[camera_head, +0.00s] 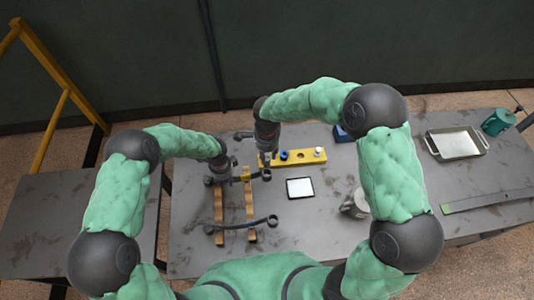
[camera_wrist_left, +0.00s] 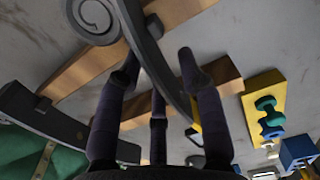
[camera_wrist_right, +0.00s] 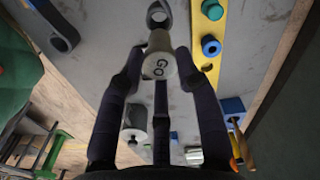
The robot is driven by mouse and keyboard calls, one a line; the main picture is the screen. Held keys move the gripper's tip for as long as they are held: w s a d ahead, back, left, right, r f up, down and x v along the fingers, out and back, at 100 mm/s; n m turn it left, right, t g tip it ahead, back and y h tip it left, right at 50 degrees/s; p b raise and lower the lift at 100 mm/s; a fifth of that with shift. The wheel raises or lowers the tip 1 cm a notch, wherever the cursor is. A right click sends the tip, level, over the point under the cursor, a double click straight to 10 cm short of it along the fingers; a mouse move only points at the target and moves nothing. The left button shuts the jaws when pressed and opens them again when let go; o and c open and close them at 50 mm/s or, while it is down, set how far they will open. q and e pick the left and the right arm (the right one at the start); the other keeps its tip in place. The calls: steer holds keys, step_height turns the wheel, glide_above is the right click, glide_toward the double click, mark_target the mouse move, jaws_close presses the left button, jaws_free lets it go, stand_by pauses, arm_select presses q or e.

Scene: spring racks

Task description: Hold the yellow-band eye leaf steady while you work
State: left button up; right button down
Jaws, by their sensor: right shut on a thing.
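The far dark leaf spring (camera_head: 232,179) lies across two wooden rails, with a small yellow patch (camera_head: 246,173) near its middle. My left gripper (camera_head: 222,163) is over its left part. In the left wrist view the curved leaf (camera_wrist_left: 157,60) passes between the spread fingers (camera_wrist_left: 158,75); I see no clear grip. My right gripper (camera_head: 266,160) is shut on a grey plug marked "GO" (camera_wrist_right: 160,58). The leaf's right eye (camera_wrist_right: 159,14) shows just beyond the plug, apart from or close to it; the exact gap is unclear.
A second leaf (camera_head: 240,225) lies across the rails (camera_head: 219,205) nearer me. A white-faced panel (camera_head: 300,187), metal cup (camera_head: 355,204), tray (camera_head: 430,145) and green canister (camera_head: 496,122) are to the right.

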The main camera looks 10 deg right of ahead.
arm_select(q)
steer(key=shift+r, duration=0.15)
step_height(320, 180, up, 12)
stand_by(0.5)
steer(key=shift+f, duration=0.2)
